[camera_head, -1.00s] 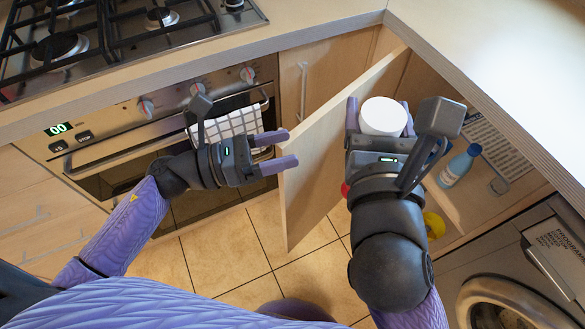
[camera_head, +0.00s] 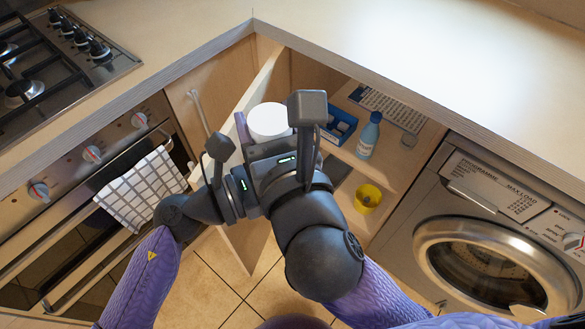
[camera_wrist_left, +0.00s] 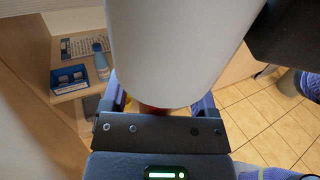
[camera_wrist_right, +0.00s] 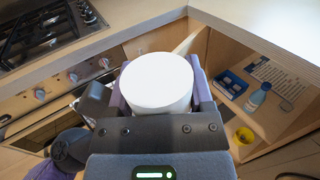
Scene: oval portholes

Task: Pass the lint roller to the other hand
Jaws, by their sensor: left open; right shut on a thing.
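The lint roller shows as a white cylinder (camera_head: 268,120), its round end facing up. It fills the top middle of the left wrist view (camera_wrist_left: 180,50) and also shows in the right wrist view (camera_wrist_right: 157,82). My right gripper (camera_head: 270,132) is shut on it, with one finger on each side. My left gripper (camera_wrist_left: 162,102) is open just below the white cylinder. A small red part (camera_wrist_left: 152,109) shows between its fingers, beneath the cylinder. In the head view the left fingers are hidden behind my right gripper; whether they touch the roller I cannot tell.
An open cabinet door (camera_head: 250,240) stands close behind the grippers. The cabinet shelf (camera_head: 392,165) holds a blue box (camera_head: 338,125) and a blue bottle (camera_head: 368,135). A yellow cup (camera_head: 367,198) sits lower. An oven (camera_head: 70,215) is left, a washing machine (camera_head: 490,240) right.

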